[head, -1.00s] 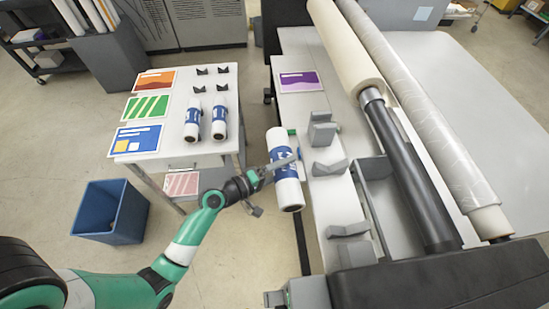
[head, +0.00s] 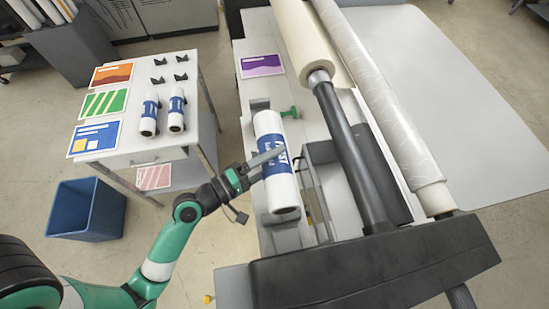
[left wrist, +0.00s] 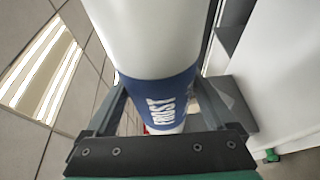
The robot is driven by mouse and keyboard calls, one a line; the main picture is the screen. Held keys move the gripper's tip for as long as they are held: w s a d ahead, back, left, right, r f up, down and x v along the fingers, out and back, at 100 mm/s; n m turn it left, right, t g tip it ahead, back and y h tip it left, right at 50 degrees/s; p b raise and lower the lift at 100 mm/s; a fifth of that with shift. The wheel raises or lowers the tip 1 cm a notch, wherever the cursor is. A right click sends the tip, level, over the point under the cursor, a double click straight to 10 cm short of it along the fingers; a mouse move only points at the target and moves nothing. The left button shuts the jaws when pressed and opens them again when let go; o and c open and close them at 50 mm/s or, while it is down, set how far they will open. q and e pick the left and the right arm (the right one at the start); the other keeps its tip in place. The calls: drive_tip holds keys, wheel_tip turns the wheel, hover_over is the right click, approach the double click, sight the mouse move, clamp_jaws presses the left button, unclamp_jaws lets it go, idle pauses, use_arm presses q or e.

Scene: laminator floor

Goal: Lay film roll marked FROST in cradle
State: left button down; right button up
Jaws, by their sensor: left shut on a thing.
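The film roll (head: 285,190) is white with a blue band. Its band reads FROST in the left wrist view (left wrist: 160,108). My left gripper (head: 266,162) is shut around the roll at the band. The roll lies lengthwise over the cradle's grey supports; one support (head: 260,104) shows past its far end and another (head: 279,219) past its near end. The roll hides the middle of the cradle, and I cannot tell whether it touches the supports. My right gripper is not in view.
The laminator's dark roller (head: 345,135) and large film rolls stand right of the cradle. A side table (head: 140,149) on the left holds two more blue-banded rolls (head: 176,112), small dark holders and coloured cards. A blue bin (head: 88,208) stands on the floor.

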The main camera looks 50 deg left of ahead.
use_arm(q)
drive_tip(key=shift+s+a+f, duration=0.1)
drive_tip(key=shift+f, duration=0.05)
wheel_tip(320, 180, down, 5)
drive_tip(key=b, duration=0.5)
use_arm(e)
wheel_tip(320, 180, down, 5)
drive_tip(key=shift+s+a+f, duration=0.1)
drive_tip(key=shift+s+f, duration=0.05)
use_arm(q)
unclamp_jaws()
